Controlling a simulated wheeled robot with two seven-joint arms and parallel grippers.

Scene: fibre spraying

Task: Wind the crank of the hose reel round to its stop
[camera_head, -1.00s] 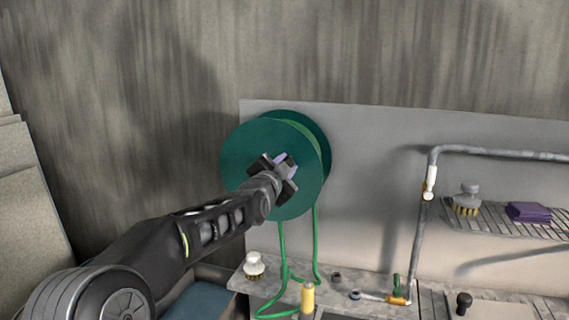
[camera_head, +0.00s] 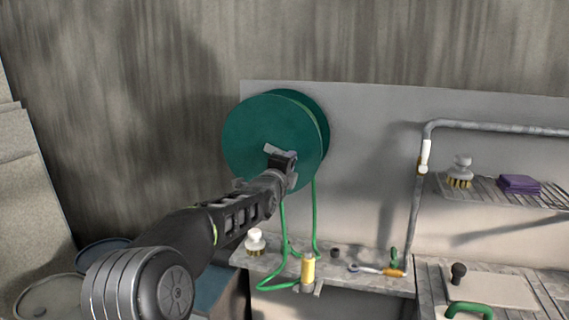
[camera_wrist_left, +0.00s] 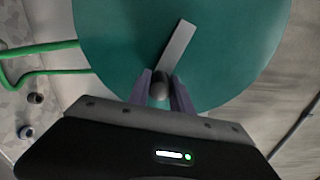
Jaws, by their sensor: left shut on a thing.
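The hose reel is a dark green drum (camera_head: 262,128) on the grey wall panel, and its round face fills the top of the left wrist view (camera_wrist_left: 110,40). Its crank shows in the left wrist view as a pale grey arm (camera_wrist_left: 180,42) with a dark rounded handle (camera_wrist_left: 158,88) at its lower end. My left gripper (camera_head: 280,155) is in front of the lower right part of the reel face. In the left wrist view its two fingers (camera_wrist_left: 160,92) are shut on the crank handle. My right gripper is not in view.
A green hose (camera_head: 315,220) hangs from the reel to a counter with a white-topped brush (camera_head: 255,240), a yellow nozzle (camera_head: 308,270) and an orange-handled tool (camera_head: 393,272). A grey pipe (camera_head: 480,129) and a rack with a purple cloth (camera_head: 518,184) are at right.

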